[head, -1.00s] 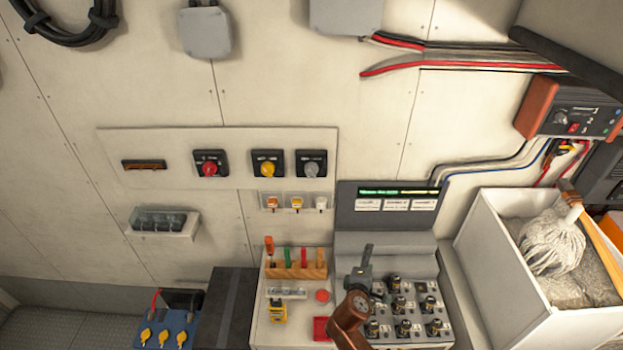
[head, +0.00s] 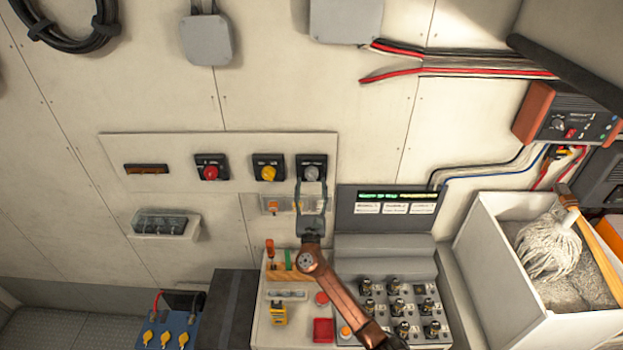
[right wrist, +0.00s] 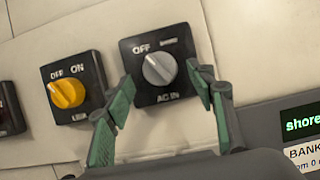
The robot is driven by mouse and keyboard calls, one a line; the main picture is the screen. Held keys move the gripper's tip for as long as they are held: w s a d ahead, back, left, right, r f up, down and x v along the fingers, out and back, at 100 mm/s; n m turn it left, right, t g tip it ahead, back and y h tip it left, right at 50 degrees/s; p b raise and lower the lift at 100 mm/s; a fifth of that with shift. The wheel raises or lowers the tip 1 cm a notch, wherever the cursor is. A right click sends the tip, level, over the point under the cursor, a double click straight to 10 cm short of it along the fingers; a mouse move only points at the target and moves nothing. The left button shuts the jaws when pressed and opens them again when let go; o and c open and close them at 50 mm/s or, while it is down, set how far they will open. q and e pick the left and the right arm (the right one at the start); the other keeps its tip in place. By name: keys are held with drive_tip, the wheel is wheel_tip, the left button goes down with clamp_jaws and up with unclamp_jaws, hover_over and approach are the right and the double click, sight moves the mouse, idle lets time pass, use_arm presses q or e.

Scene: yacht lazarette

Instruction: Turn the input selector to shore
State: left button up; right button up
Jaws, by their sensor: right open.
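The input selector is a grey knob (head: 312,173) on a black square plate, the rightmost of three knobs on the wall panel. In the right wrist view the grey knob (right wrist: 160,69) has "OFF" at its upper left, a blurred label at its upper right and "AC IN" below. Its ridge seems to slant toward OFF. My right gripper (head: 312,187) is open just below and in front of it. My left gripper is not in view.
A yellow knob (head: 268,173) and a red knob (head: 210,172) sit left of the selector. Small switches (head: 272,205) lie below, partly behind my gripper. A display console (head: 388,207) stands at lower right, and a white bin with a mop (head: 487,265) farther right.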

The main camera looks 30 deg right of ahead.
drive_tip(key=shift+x, duration=1.1)
drive_tip(key=c, duration=1.2)
